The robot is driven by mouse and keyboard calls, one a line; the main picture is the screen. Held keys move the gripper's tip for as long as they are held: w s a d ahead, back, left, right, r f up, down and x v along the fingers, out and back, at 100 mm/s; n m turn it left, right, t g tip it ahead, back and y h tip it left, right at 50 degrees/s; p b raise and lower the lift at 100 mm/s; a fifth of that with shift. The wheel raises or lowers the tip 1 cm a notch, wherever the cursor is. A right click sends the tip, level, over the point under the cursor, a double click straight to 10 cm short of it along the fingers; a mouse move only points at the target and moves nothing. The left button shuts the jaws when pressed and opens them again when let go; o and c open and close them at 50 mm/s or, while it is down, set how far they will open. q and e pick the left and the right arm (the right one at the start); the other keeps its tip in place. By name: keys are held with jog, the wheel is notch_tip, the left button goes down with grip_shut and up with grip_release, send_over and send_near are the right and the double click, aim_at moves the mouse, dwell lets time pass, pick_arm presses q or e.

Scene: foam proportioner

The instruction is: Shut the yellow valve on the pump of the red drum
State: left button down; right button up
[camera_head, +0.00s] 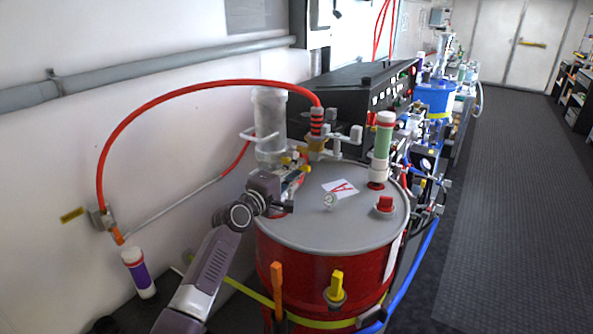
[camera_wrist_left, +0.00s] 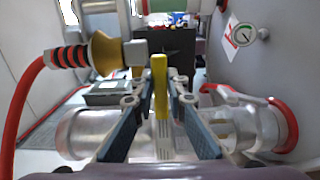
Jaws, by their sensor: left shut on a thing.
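The red drum (camera_head: 305,275) stands at the centre of the head view with a grey lid. The pump on its lid has a pale cylinder (camera_head: 269,115) and a red hose at its top. The yellow valve (camera_wrist_left: 159,80) has a narrow upright handle in the left wrist view, in front of the pump's metal body. My left gripper (camera_head: 294,178) is over the left part of the lid, beside the pump. In the left wrist view its two fingers (camera_wrist_left: 161,100) are shut on the yellow handle. My right gripper does not show.
A red hose (camera_head: 160,97) arches from the pump to the wall. A gauge (camera_head: 329,200), a red knob (camera_head: 384,204) and a green-banded cylinder (camera_head: 383,147) are on the lid. A black control box (camera_head: 350,92) stands behind. The floor at right is clear.

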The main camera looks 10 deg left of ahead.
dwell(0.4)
pick_arm(q)
jog(key=c, duration=2.2)
grip_release()
jog(key=shift+a, duration=0.1)
jog(key=v, duration=1.2)
